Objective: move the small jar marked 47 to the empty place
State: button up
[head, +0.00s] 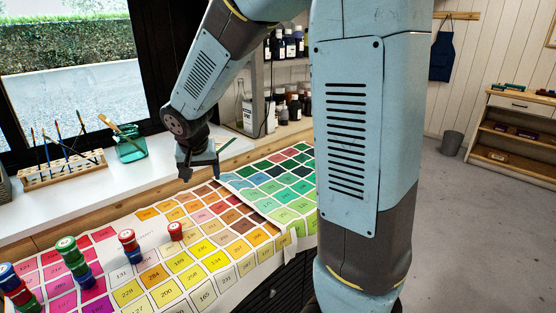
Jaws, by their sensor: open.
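My gripper (200,172) is open and empty, pointing down over the back part of the colour chart (252,262). A single small red jar (175,231) stands on the chart, below and left of the gripper and apart from it. Left of it are a red and blue stack of jars (130,245), a taller green, red and blue stack (72,257) and a blue, green and red stack (16,285) at the left edge. No number on any jar is legible, so I cannot tell which is marked 47. Which chart square is the empty place is also unclear.
A brush rack (62,170) and a teal glass jar with brushes (130,146) stand on the white sill. Dark bottles (290,108) fill shelves behind my arm. My arm hides part of the chart's right side. The chart right of the red jar is clear.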

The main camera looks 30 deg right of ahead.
jog(key=s+d+r+n, duration=0.1)
jog(key=s+d+r, duration=0.2)
jog(key=s, duration=0.5)
jog(key=s+d+r+n, duration=0.1)
jog(key=s+d+r, duration=0.3)
jog(key=s, duration=0.4)
jog(key=s+d+r+n+t+y, duration=0.1)
jog(key=s+d+r, duration=0.3)
jog(key=s, duration=0.4)
jog(key=shift+r, duration=0.75)
